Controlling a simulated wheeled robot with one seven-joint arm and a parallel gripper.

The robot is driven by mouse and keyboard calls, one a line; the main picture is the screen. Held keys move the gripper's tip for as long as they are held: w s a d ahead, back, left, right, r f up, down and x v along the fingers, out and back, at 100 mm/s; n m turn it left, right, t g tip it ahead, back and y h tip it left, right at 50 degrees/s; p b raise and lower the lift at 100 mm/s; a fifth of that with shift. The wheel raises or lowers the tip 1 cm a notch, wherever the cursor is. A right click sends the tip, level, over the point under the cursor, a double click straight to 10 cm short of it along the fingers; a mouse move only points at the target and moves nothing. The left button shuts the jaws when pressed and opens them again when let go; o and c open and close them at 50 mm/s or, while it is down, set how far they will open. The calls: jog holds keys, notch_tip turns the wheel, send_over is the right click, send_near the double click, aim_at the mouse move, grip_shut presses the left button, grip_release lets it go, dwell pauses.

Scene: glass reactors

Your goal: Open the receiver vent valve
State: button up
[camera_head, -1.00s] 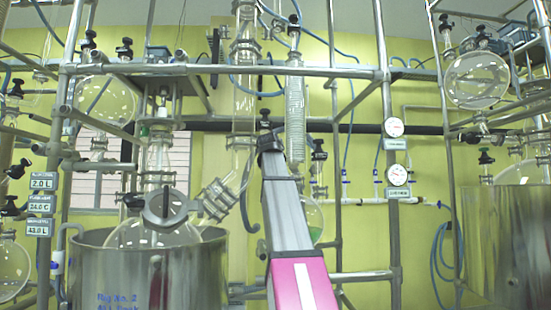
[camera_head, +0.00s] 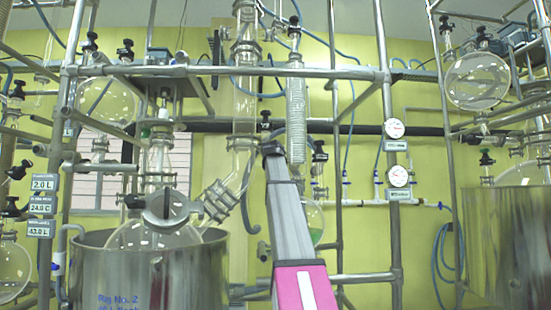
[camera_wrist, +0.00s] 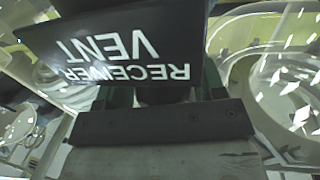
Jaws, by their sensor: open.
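A black tag (camera_wrist: 115,50) with white letters reading "RECEIVER VENT" shows upside down in the wrist view, close to the camera. My gripper (camera_wrist: 162,98) is open there, with its dark parts just below and behind the tag. The vent valve's knob is mostly hidden behind the tag, and I cannot tell whether the jaws touch it. In the head view, a round receiver flask (camera_head: 314,222) with green liquid is partly behind my arm. A black valve knob (camera_head: 319,152) stands above it, near my arm's far end. My fingertips cannot be made out in that view.
Rounded glass (camera_wrist: 290,85) is close on the right in the wrist view. In the head view, a steel bath (camera_head: 150,275) with a glass reactor stands left of my arm. A coiled condenser (camera_head: 295,110) hangs near its end. Metal rails (camera_head: 220,71) cross above.

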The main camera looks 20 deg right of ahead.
jog(key=c, duration=0.6)
jog(key=shift+c, duration=0.2)
jog(key=shift+n+y, duration=0.3)
jog(key=shift+y, duration=0.1)
jog(key=shift+n+t+y, duration=0.7)
jog(key=shift+n+y, duration=0.7)
jog(key=shift+y, duration=0.7)
jog(key=shift+n+y, duration=1.3)
jog(key=shift+y, duration=0.8)
jog(key=shift+y, duration=0.3)
jog(key=o, duration=0.6)
